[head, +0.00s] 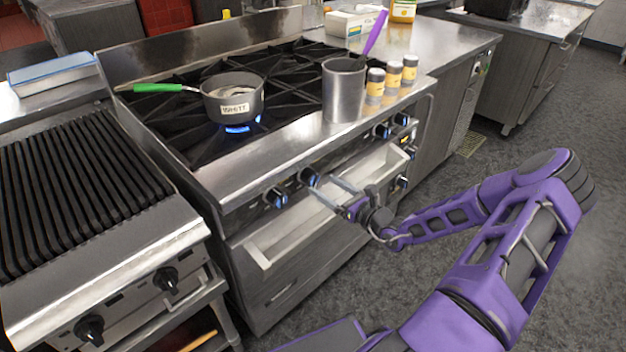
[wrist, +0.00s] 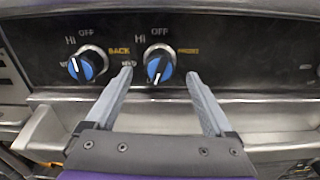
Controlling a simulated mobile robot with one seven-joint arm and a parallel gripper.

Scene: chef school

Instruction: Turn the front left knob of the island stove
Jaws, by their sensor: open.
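The island stove's front panel has two blue-faced knobs at its left end. The left knob (wrist: 87,65) has a label beside it reading "BACK"; in the head view this knob (head: 275,197) is left of my gripper. The right knob (wrist: 159,63) has a blurred orange label beside it, and its white mark points downward; in the head view this knob (head: 308,176) is just beyond my fingertips. My gripper (wrist: 160,74) is open and empty, its fingertips on either side of the right knob's lower part. Contact cannot be told. The gripper (head: 324,188) faces the panel in the head view.
A pot (head: 233,97) with a green handle sits over a blue flame. A metal canister (head: 344,92) and several yellow-labelled shakers (head: 375,86) stand on the stove's front ledge. A light tray-like ledge (head: 265,256) runs below the knobs. A grill (head: 80,190) stands left.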

